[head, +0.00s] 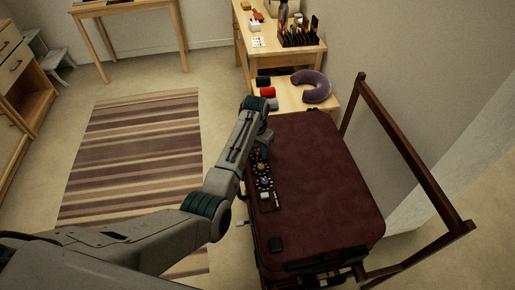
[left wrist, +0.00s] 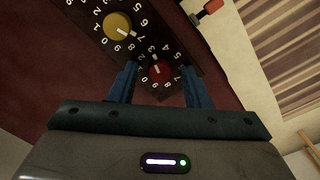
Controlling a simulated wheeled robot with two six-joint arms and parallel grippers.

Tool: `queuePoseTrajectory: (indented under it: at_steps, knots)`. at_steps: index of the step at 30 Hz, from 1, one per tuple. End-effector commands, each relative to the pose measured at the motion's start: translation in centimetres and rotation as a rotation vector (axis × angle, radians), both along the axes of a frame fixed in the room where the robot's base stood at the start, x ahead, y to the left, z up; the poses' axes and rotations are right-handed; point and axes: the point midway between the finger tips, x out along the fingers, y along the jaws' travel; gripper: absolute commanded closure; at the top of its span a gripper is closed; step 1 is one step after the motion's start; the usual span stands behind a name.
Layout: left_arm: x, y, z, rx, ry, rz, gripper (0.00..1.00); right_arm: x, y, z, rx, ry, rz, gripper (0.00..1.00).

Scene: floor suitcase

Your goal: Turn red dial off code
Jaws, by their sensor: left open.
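The maroon suitcase (head: 325,180) lies flat, with a dark dial panel along its left edge. In the left wrist view, the red dial (left wrist: 158,73) has a white pointer line toward the upper part of its ring of numbers. My left gripper (left wrist: 160,86) is open, its two blue fingers on either side of the red dial, with a gap visible; contact cannot be told. The yellow dial (left wrist: 117,25) is just beyond the left finger; it also shows in the head view (head: 262,167). A blue dial (head: 264,183) sits below it. My right gripper is out of view.
A wooden frame (head: 415,165) stands along the suitcase's right side. A small shelf with a purple neck pillow (head: 312,86) and a desk (head: 290,52) are behind it. A striped rug (head: 135,145) lies on the open floor to the left.

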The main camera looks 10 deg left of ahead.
Motion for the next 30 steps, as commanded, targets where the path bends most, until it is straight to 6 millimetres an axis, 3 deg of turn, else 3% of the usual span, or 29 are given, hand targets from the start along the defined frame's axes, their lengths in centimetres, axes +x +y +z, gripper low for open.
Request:
queuePoseTrajectory:
  at_steps: [2, 9, 20, 30]
  knots:
    - [0.0, 0.0, 0.0, 0.0, 0.0, 0.0, 0.56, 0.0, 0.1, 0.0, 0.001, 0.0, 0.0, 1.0]
    - [0.0, 0.0, 0.0, 0.0, 0.0, 0.0, 1.0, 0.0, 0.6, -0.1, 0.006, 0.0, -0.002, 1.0]
    - [0.0, 0.0, 0.2, 0.0, 0.002, 0.049, 1.0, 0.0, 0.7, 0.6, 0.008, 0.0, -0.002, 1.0]
    - [0.0, 0.0, 0.5, -0.001, 0.002, 0.288, 1.0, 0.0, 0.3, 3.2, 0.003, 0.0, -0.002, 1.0]
